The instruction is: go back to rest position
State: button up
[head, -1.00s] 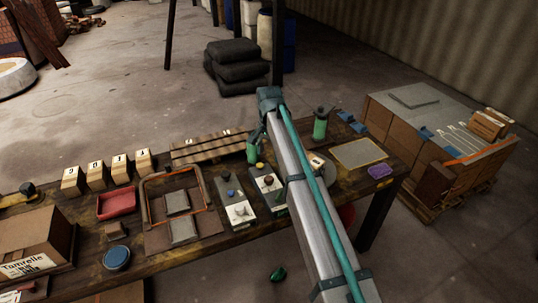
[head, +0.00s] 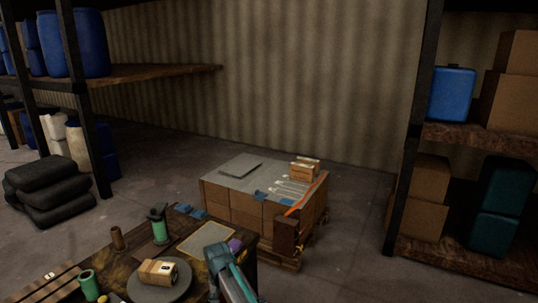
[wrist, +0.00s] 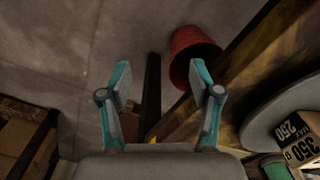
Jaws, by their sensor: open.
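My gripper (wrist: 162,82) shows in the wrist view with its two teal-and-grey fingers spread apart and nothing between them. It is above the floor beside the edge of the wooden workbench (wrist: 222,92). A red bucket (wrist: 190,52) stands on the floor past the right fingertip. In the head view only part of my teal and grey arm shows at the bottom centre, in front of the bench; the fingers cannot be made out there.
On the bench in the head view are a round grey plate (head: 180,288) bearing a small box (head: 158,271), and green cylinders. A loaded pallet (head: 245,205) stands behind the bench. Shelves (head: 470,140) rise at the right. Open floor (head: 350,240) lies between.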

jog(key=s+d+f, duration=0.3)
jog(key=s+d, duration=0.2)
jog(key=d, duration=0.6)
jog(key=s+d+f, duration=0.4)
jog(key=s+d, duration=0.2)
jog(key=d, duration=0.5)
jog(key=s+d+f, duration=0.3)
jog(key=s+d, duration=0.2)
jog(key=d, duration=0.7)
jog(key=s+f+g, duration=0.3)
jog(key=s+f, duration=0.6)
jog(key=s, duration=0.5)
jog(key=s+f+g, duration=0.3)
jog(key=s+f, duration=0.6)
jog(key=s, duration=0.5)
jog(key=shift+s+a+f+g, duration=0.25)
jog(key=shift+s+a+g, duration=0.1)
jog(key=shift+a+g, duration=0.1)
